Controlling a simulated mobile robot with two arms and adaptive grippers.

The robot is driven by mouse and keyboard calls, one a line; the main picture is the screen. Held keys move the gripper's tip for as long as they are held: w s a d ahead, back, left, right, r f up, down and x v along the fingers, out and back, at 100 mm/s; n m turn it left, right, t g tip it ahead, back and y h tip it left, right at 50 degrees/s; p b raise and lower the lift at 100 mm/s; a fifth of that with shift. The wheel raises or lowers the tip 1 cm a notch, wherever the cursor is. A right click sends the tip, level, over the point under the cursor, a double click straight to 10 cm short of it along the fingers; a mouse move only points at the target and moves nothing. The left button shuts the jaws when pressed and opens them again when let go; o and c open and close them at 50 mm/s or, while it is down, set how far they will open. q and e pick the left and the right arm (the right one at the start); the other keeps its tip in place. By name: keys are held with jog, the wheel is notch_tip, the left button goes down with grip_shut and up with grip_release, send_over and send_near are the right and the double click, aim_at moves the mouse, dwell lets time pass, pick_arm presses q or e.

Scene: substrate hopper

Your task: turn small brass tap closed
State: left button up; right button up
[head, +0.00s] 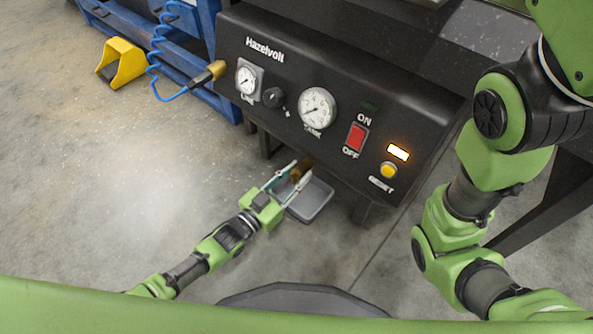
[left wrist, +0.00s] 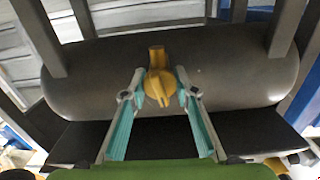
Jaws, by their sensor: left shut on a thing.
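The small brass tap (left wrist: 158,86) sticks out from the underside of a dark rounded tank (left wrist: 235,78) in the left wrist view. My left gripper (left wrist: 159,74) has one teal-lined finger on each side of the tap and is shut on its handle. In the head view the left gripper (head: 302,168) reaches in low under the front of the black machine. The tap (head: 299,173) shows there only as a small brownish patch between the fingers. My right arm shows at the right of the head view, but its gripper is out of view.
The black Hazelvolt panel (head: 340,75) overhangs my left gripper, with gauges, a red switch (head: 356,137) and a yellow reset button (head: 388,171). A grey tray (head: 311,203) lies on the floor below. A blue coiled hose (head: 153,60) hangs at left.

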pick_arm(q)
jog(key=shift+m+p, duration=0.4)
jog(key=shift+m, duration=0.7)
jog(key=o, duration=1.1)
jog(key=v, duration=1.2)
jog(key=shift+s, duration=0.1)
